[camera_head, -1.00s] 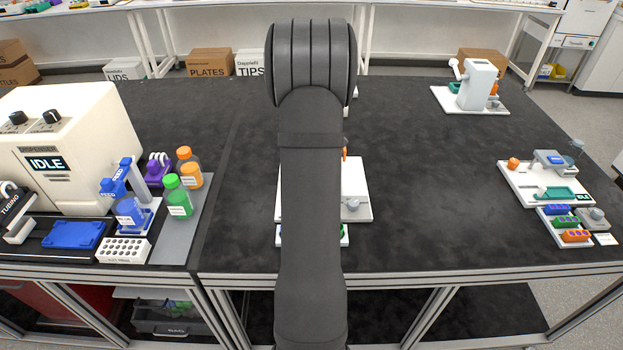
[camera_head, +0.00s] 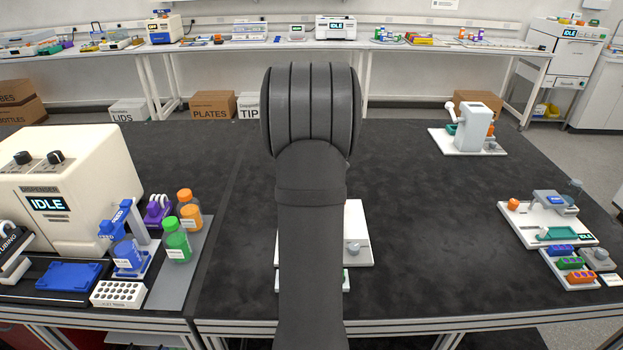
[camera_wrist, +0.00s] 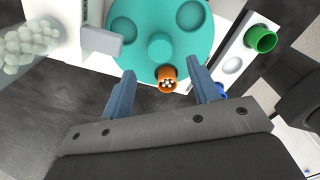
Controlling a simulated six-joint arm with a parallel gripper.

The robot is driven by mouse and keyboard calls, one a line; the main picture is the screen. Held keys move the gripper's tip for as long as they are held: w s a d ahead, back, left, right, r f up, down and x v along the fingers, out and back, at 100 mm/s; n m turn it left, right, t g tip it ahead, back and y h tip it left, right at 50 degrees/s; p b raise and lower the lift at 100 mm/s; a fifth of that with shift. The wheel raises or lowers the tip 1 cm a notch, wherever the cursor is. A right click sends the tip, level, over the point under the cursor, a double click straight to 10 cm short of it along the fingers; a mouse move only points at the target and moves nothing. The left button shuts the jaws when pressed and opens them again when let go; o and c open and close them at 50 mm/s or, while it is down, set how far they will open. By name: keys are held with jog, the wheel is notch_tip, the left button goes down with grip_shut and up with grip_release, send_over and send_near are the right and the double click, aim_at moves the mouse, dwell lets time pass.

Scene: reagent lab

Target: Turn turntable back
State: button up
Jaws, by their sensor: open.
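The teal turntable (camera_wrist: 165,30) shows in the wrist view, a round disc with shallow round recesses and a raised hub (camera_wrist: 160,46). An orange cylinder with an open, patterned top (camera_wrist: 167,76) sits at its near rim. My gripper (camera_wrist: 160,74) is open, its two blue fingers on either side of the orange cylinder and apart from it. In the head view my arm hides the turntable and the gripper. Only part of a white base (camera_head: 357,225) with a small grey knob (camera_head: 352,248) shows beside the arm.
In the wrist view a white rack with a green tube (camera_wrist: 261,39) lies right of the turntable, and a grey block (camera_wrist: 102,40) overlaps its left side. In the head view bottles (camera_head: 176,240) and a cream dispenser (camera_head: 60,170) stand left.

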notch_tip(320, 180, up, 11)
jog(key=shift+f, duration=0.1)
dwell(0.4)
notch_tip(320, 180, down, 17)
jog(key=shift+f, duration=0.15)
dwell(0.5)
jog(key=shift+f, duration=0.15)
jog(key=shift+m, duration=0.4)
jog(key=m, duration=0.4)
jog(key=shift+m, duration=2.5)
